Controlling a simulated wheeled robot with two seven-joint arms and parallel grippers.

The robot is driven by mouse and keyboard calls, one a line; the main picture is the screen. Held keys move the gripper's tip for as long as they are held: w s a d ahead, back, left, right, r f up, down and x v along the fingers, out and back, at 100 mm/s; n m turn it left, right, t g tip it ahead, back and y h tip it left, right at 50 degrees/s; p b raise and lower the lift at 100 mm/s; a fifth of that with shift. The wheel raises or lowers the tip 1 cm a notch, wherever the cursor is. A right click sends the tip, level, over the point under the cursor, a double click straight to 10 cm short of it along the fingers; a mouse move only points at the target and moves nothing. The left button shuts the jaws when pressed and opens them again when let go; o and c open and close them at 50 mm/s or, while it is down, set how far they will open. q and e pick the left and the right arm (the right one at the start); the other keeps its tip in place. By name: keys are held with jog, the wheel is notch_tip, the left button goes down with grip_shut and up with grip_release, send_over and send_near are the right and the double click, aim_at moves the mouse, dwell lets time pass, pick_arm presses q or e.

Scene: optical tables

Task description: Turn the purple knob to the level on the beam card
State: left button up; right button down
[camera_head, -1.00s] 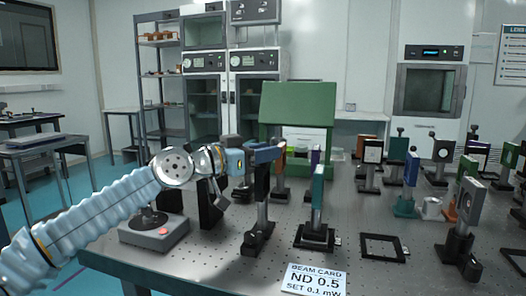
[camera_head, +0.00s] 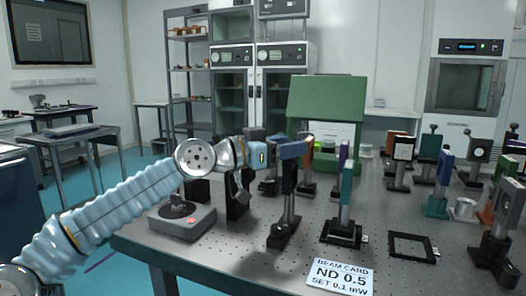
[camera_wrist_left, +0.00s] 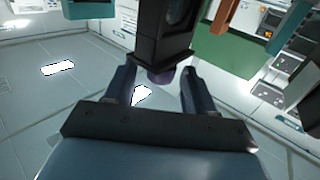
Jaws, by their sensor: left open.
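The beam card (camera_head: 340,277) lies at the front edge of the optical table and reads "ND 0.5, SET 0.1 mW". My left gripper (camera_head: 285,150) is at the top of a dark post-mounted holder (camera_head: 287,182) in the head view. In the left wrist view the left gripper (camera_wrist_left: 157,88) is open. A purple knob (camera_wrist_left: 159,76) shows between its fingers, below a black housing (camera_wrist_left: 165,30). The knob's markings and any contact with the fingers cannot be made out. My right gripper is not in view.
A teal plate on a post (camera_head: 346,190) and a flat black frame (camera_head: 412,247) are to the right. Several other mounts crowd the right side. A green enclosure (camera_head: 327,103) stands behind.

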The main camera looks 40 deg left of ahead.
pick_arm(q)
jog(key=b+v, duration=0.2)
jog(key=v, duration=1)
jog(key=shift+s, duration=0.25)
